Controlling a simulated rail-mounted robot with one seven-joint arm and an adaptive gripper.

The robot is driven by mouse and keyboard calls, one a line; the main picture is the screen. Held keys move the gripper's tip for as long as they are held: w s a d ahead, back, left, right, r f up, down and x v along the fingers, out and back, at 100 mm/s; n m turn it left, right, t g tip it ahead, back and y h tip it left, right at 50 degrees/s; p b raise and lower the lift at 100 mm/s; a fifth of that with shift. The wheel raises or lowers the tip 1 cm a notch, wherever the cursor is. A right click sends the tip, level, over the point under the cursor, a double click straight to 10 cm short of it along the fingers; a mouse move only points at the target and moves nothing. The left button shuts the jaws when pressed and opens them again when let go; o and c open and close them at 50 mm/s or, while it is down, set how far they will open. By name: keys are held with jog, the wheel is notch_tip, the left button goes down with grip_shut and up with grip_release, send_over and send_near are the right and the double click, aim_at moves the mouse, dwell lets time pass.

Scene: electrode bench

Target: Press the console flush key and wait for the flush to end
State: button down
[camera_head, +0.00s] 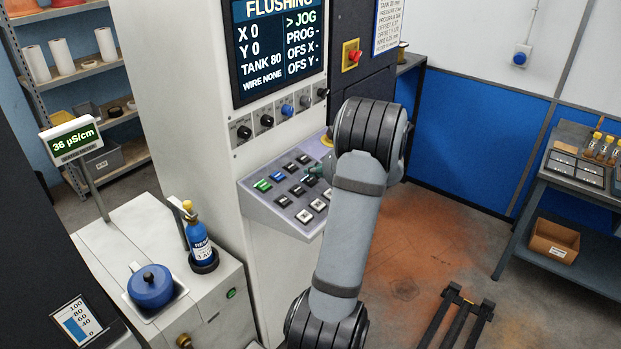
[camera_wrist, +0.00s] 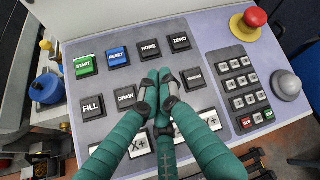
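The console (camera_head: 262,205) has a slanted panel of keys, which also fills the wrist view (camera_wrist: 215,55). My gripper (camera_wrist: 161,79) has its fingertips together and empty, over the key spot right of the DRAIN key (camera_wrist: 126,97). The fingertips hide that key, so its label and any contact cannot be read. START (camera_wrist: 84,66), RESET (camera_wrist: 118,57), HOME (camera_wrist: 149,50), ZERO (camera_wrist: 180,42) and FILL (camera_wrist: 92,106) show clear. The screen (camera_head: 278,48) reads FLUSHING, X 0, Y 0, TANK 80, WIRE NONE, with the marker at JOG. In the head view my arm hides most of my gripper.
A red stop button (camera_wrist: 251,20) and a grey knob (camera_wrist: 286,85) stand at the panel's right. A meter (camera_head: 71,140) reads 36 µS/cm. A blue bottle (camera_head: 199,243) and a blue lidded pot (camera_head: 150,288) stand left of the console. Floor at right is mostly open.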

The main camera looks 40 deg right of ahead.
jog(key=shift+r, duration=0.1)
jog(key=r+p, duration=0.1)
jog(key=r, duration=0.1)
jog(key=s+r+p, duration=0.1)
jog(key=r+p, duration=0.1)
jog(key=shift+d+r, duration=0.1)
jog(key=shift+r, duration=0.3)
jog(key=shift+f, duration=0.1)
dwell(0.6)
jog(key=shift+w+f+b, duration=0.1)
jog(key=shift+f+b, duration=0.2)
jog(key=shift+f, duration=0.3)
jog(key=shift+w+p, duration=0.1)
jog(key=shift+p, duration=0.8)
jog(key=shift+r+p, duration=0.25)
jog(key=shift+p, duration=0.4)
jog(key=r+p, duration=0.1)
jog(key=r, duration=0.1)
jog(key=s+r+p, duration=0.1)
jog(key=r+p, duration=0.1)
jog(key=shift+s+d+r, duration=0.1)
jog(key=shift+d+r, duration=0.05)
jog(key=shift+r, duration=0.2)
